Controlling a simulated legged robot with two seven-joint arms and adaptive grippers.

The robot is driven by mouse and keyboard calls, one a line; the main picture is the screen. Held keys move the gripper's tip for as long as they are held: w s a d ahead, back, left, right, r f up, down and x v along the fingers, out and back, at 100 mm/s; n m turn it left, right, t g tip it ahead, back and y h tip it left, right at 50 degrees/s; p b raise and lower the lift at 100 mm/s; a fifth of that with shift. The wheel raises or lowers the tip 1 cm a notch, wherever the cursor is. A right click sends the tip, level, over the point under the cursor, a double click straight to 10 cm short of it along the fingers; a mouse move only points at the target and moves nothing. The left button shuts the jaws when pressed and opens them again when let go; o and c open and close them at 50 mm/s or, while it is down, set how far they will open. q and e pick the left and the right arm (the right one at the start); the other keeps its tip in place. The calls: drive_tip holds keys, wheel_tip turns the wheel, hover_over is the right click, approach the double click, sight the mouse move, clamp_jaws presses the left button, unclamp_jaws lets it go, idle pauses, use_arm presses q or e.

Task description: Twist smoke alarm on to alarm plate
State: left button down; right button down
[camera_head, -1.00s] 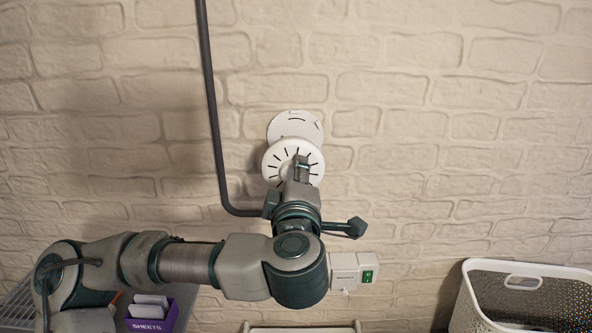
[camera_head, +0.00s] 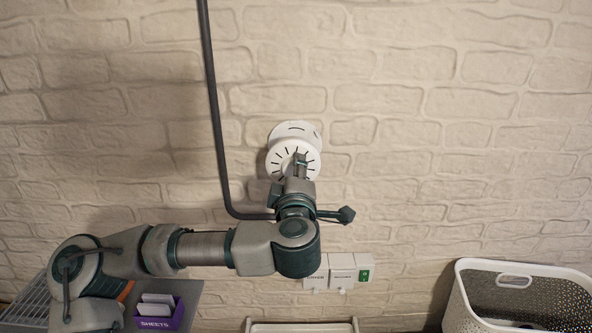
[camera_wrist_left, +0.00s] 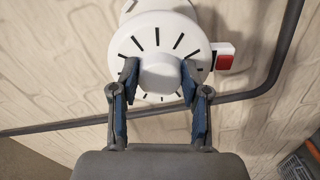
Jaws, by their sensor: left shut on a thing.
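The smoke alarm (camera_head: 278,163) is a round white disc with black radial slots, in front of the wall in the head view. My left gripper (camera_head: 300,163) is shut on its raised centre hub; the wrist view shows blue-padded fingers on both sides of the hub of the alarm (camera_wrist_left: 160,45). The white round alarm plate (camera_head: 299,130) is on the wall, its upper part showing above and behind the alarm. The alarm overlaps the plate's lower part, and I cannot tell whether they touch. My right gripper is not in view.
A dark pipe (camera_head: 216,110) runs down the wall left of the plate and bends right. White switches (camera_head: 342,268) sit below. A purple box (camera_head: 160,316) stands lower left, a white basket (camera_head: 470,303) lower right. A red-and-white fitting (camera_wrist_left: 225,60) shows beside the alarm in the wrist view.

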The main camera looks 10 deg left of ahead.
use_arm(q)
drive_tip(key=w, duration=0.3)
drive_tip(key=shift+a+f, duration=0.15)
drive_tip(key=shift+w+a+b, duration=0.15)
drive_tip(key=shift+w+b, duration=0.35)
drive_tip(key=shift+w, duration=0.45)
drive_tip(key=shift+r+b, duration=0.25)
drive_tip(key=shift+b, duration=1.3)
idle(1.0)
drive_tip(key=shift+w+a, duration=0.15)
drive_tip(key=shift+w, duration=0.8)
idle(1.0)
drive_tip(key=shift+b, duration=0.55)
idle(0.7)
drive_tip(key=shift+n+b, duration=0.4)
drive_tip(key=shift+b, duration=0.25)
